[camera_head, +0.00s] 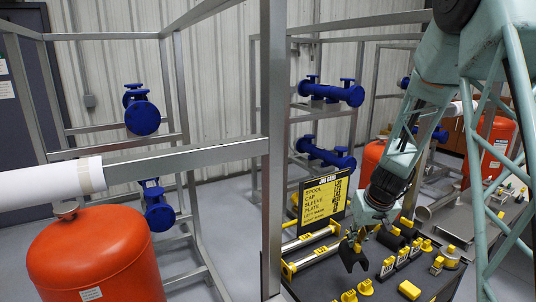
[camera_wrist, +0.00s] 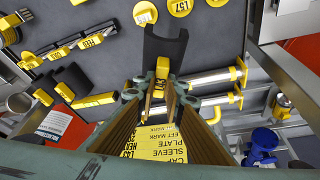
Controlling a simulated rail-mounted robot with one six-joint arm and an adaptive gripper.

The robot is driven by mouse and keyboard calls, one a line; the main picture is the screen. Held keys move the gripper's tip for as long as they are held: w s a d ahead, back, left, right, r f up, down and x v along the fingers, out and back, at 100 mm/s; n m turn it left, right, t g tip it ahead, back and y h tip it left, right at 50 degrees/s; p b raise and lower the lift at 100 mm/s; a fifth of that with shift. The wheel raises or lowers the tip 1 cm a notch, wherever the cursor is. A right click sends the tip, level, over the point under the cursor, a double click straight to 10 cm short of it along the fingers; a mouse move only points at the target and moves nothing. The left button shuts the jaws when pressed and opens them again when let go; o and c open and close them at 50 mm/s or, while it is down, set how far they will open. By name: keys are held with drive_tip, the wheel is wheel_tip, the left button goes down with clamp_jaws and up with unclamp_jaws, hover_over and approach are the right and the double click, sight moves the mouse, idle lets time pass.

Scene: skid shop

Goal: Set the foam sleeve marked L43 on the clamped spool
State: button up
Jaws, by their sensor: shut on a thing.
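My gripper (camera_head: 358,236) is shut on the yellow tab of a black half-round foam sleeve (camera_head: 352,258) and holds it over the dark bench. In the wrist view my gripper (camera_wrist: 160,92) grips the tab, and the black sleeve (camera_wrist: 165,48) extends beyond the fingertips. I cannot read a mark on the held sleeve. Two silver spools with yellow end fittings lie left of the sleeve in the head view: a rear spool (camera_head: 308,240) and a front spool (camera_head: 312,258). In the wrist view they are right of my gripper (camera_wrist: 212,77). I cannot tell which is clamped.
A yellow job card (camera_head: 322,198) stands behind the spools. More black pieces with yellow labels (camera_head: 388,266) stand right of the held sleeve. Several yellow-topped parts (camera_head: 409,290) stand at the front. Steel frame posts (camera_head: 272,150) rise left of the bench. Bare bench surface shows between parts.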

sight(351, 261)
drive_tip(key=shift+m, duration=0.6)
drive_tip(key=s+a, duration=0.1)
drive_tip(key=s, duration=0.1)
drive_tip(key=s+a, duration=0.1)
drive_tip(key=s+a+r, duration=0.1)
drive_tip(key=s, duration=0.1)
drive_tip(key=shift+s, duration=0.35)
drive_tip(key=shift+d, duration=0.1)
